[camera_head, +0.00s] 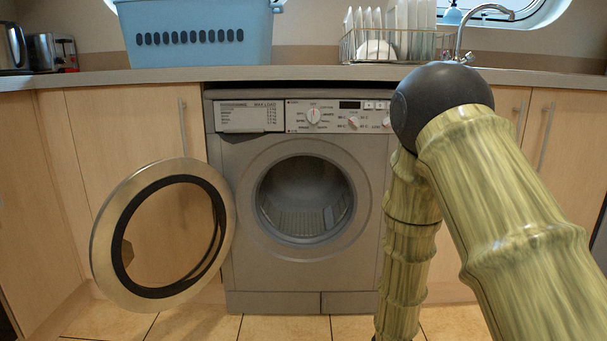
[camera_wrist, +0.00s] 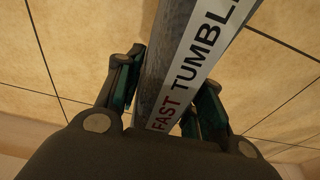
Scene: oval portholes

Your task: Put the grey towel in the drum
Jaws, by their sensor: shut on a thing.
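My gripper (camera_wrist: 170,82) shows in the wrist view, with one finger on each side of a grey, straight-sided piece (camera_wrist: 174,45). I take this to be the grey towel. It carries a white strip lettered "FAST TUMBL…", and its far end runs out of the picture. In the head view my gripper and the towel do not show. The drum (camera_head: 305,197) is inside the grey washing machine (camera_head: 250,270), its round opening uncovered. The door (camera_head: 106,240) stands swung open to the left. The part of the drum that I can see looks empty.
A blue basket (camera_head: 197,20) and a dish rack (camera_head: 372,48) with plates stand on the worktop (camera_head: 290,73). A kettle (camera_head: 12,45) and toaster (camera_head: 44,50) stand at the left. The space before the drum opening is clear. Tiled floor (camera_head: 190,322) lies below.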

